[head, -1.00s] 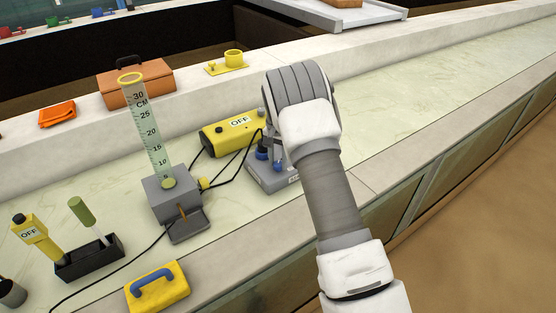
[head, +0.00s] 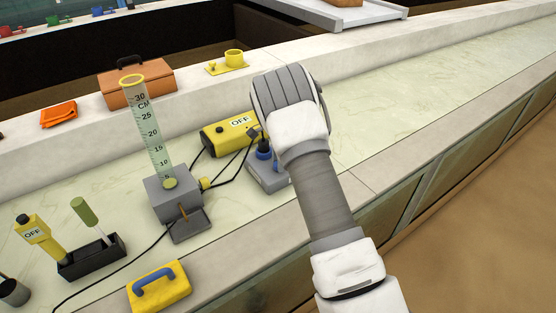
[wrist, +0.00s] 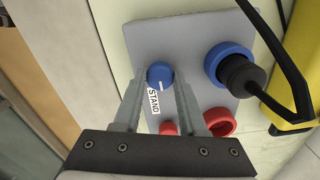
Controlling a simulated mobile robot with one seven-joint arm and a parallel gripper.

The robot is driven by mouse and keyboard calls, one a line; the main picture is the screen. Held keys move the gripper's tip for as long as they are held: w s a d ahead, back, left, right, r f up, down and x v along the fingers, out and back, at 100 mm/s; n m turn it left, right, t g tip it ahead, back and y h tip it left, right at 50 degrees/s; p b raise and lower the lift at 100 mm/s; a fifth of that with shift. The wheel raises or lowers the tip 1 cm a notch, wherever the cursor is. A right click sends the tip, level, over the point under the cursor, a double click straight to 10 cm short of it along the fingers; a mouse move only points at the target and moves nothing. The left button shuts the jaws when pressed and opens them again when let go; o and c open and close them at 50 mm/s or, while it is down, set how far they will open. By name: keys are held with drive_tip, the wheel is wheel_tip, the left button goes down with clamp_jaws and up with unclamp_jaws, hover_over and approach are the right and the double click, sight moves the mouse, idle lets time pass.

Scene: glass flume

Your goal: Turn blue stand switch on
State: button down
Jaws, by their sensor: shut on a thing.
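A grey stand panel (head: 266,180) lies on the pale bench, mostly hidden behind my arm in the head view. In the wrist view the panel (wrist: 193,32) carries a blue switch knob (wrist: 159,74) with a white "STAND" label (wrist: 154,101) beside it. My gripper (wrist: 160,80) is shut on the blue knob, one finger on each side. In the head view my gripper is hidden behind my wrist. A blue socket (wrist: 228,62) with a black plug stands right of the knob. A red socket (wrist: 219,121) and another red part (wrist: 169,128) are below.
A yellow box (head: 229,134) marked "OFF" lies behind the panel, with black cables running from it. A grey block (head: 172,193) with a clear measuring tube (head: 154,130) stands to the left. The bench to the right is clear.

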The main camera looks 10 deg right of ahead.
drive_tip(key=shift+m, duration=0.4)
drive_tip(key=shift+c, duration=2.3)
unclamp_jaws()
drive_tip(key=shift+r, duration=0.1)
wheel_tip(320, 180, up, 17)
drive_tip(key=p, duration=0.1)
drive_tip(key=shift+r, duration=0.15)
